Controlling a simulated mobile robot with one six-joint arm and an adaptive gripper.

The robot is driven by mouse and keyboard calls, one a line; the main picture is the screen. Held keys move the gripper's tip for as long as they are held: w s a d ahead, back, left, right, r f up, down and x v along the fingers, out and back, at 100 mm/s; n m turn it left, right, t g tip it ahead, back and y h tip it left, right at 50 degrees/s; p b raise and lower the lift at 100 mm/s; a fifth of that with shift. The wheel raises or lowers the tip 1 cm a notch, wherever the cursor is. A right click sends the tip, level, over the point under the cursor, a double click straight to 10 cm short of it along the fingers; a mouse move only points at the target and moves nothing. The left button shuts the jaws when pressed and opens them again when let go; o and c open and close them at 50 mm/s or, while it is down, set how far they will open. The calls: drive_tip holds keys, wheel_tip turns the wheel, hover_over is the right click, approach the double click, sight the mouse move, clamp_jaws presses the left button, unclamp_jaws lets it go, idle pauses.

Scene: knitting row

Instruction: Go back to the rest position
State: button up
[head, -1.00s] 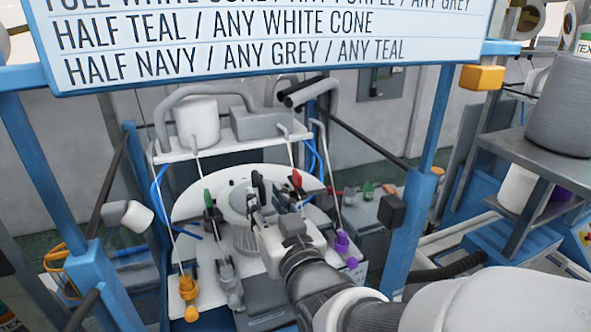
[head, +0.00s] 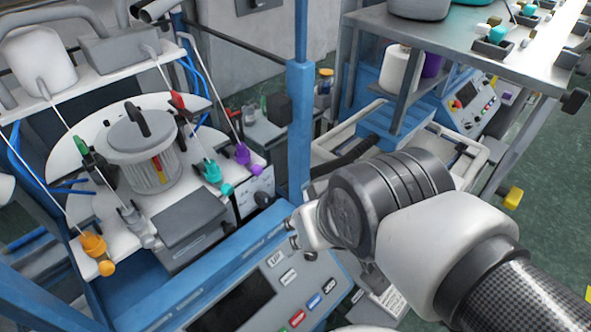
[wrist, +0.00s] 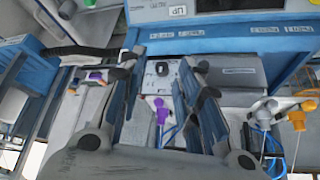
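My gripper (head: 303,230) is off to the right of the knitting machine, in front of its blue frame and above the control panel (head: 290,290). My arm's wrist hides part of it in the head view. In the wrist view my gripper (wrist: 166,72) shows two dark fingers spread apart, with nothing between them. Past them are the machine's blue front and a purple feeder piece (wrist: 160,108). No marker of a rest position shows.
A blue post (head: 300,120) stands close behind my gripper. A grey shelf (head: 440,35) with cones is at upper right. Green floor (head: 540,150) is open at right.

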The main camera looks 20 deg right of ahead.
drive_tip(key=shift+g, duration=0.8)
drive_tip(key=s, duration=0.3)
drive_tip(key=s+d, duration=0.1)
drive_tip(key=shift+s+d+f, duration=0.1)
drive_tip(key=shift+s+f, duration=0.05)
drive_tip(key=shift+f, duration=0.2)
